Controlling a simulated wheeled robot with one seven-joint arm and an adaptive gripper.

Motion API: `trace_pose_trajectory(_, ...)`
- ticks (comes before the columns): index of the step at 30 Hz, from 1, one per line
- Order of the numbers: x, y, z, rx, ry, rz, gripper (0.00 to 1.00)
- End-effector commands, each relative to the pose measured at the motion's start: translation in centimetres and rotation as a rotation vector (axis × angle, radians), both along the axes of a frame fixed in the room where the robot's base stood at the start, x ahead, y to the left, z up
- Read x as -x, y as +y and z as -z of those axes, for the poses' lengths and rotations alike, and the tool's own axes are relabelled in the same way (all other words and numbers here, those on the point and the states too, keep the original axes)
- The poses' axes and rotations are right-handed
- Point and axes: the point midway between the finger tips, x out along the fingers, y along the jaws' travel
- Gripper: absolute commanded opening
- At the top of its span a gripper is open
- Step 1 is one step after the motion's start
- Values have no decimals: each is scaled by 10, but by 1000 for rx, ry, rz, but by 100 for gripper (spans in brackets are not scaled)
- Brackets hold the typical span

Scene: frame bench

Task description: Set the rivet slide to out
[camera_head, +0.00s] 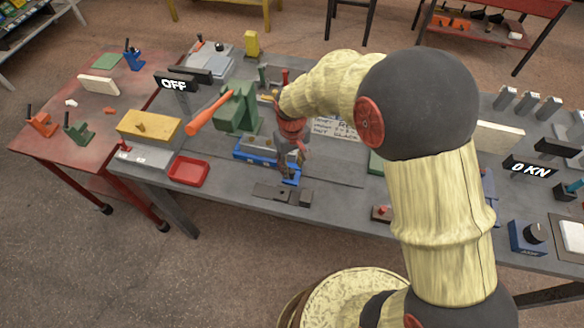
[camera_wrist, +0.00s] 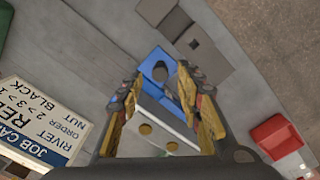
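My gripper (camera_head: 293,160) points down over the right end of a blue fixture (camera_head: 240,153) with a grey block on it. In the wrist view its two yellow-and-dark fingers (camera_wrist: 163,105) stand apart, with nothing gripped between them. Beyond the fingertips, the blue fixture (camera_wrist: 150,58) shows a dark round part (camera_wrist: 160,72) and a pale bar with brass-coloured dots. A dark grey plate with raised blocks (camera_head: 283,194) lies just in front of the fixture. No label marks the rivet slide, so I cannot tell which part it is or its setting.
A job card (camera_wrist: 45,125) lies beside the fixture. A green press (camera_head: 238,108) with an orange handle stands behind it, left of my gripper. A red tray (camera_head: 188,171) is at front left. A sign reading OFF (camera_head: 174,84) and one reading 0 KN (camera_head: 530,168) stand on the bench.

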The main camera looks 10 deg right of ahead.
Motion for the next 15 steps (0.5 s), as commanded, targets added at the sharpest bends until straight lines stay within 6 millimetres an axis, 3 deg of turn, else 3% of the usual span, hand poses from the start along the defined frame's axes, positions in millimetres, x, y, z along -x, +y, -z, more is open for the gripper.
trace_pose_trajectory(6, -1, 0, 15, -1, -2, 0, 36)
trace_pose_trajectory(15, -1, 0, 16, -1, -2, 0, 33)
